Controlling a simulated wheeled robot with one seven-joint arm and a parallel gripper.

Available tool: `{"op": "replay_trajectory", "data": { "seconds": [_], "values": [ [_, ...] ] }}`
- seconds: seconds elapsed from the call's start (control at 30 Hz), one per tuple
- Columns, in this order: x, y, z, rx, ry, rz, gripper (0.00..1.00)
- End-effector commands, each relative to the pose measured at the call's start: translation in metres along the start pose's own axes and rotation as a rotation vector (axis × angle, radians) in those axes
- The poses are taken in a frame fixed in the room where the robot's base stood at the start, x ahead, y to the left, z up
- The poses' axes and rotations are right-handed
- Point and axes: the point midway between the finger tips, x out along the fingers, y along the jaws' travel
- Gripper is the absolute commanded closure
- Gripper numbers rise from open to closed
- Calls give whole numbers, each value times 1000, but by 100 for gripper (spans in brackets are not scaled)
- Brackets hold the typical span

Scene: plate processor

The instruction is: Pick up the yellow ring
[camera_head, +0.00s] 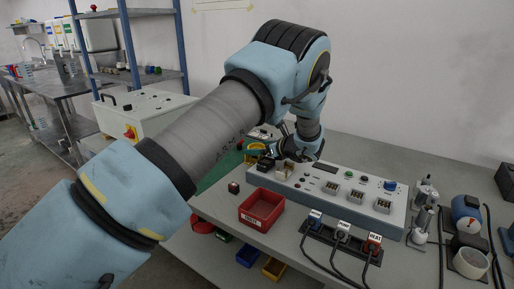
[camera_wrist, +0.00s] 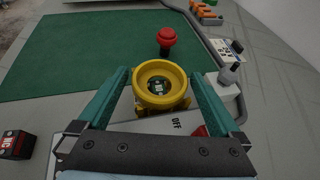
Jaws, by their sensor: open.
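The yellow ring (camera_wrist: 160,84) shows in the wrist view as a round yellow collar with a dark, detailed centre. It sits on a yellow base by a light panel marked OFF. My gripper (camera_wrist: 160,78) is open, with one teal finger to the left of the ring and one to the right. I cannot tell whether the fingers touch it. In the head view, a small yellow part (camera_head: 252,158) shows beside my gripper (camera_head: 268,160), partly hidden by it.
A red button (camera_wrist: 166,38) stands beyond the ring, at the green mat's (camera_wrist: 90,60) edge. A black and red block (camera_wrist: 17,144) lies at lower left. In the head view, a red bin (camera_head: 262,208) stands before the control box (camera_head: 330,190).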

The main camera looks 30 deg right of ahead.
Motion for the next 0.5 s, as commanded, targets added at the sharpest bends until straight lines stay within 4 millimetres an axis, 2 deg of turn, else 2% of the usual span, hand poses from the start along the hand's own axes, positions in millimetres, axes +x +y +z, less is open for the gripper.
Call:
{"op": "replay_trajectory", "data": {
  "seconds": [0.17,0.5],
  "values": [
    [0,0,0,0,0,-1,1],
    [0,0,0,0,0,-1,39]
  ]
}}
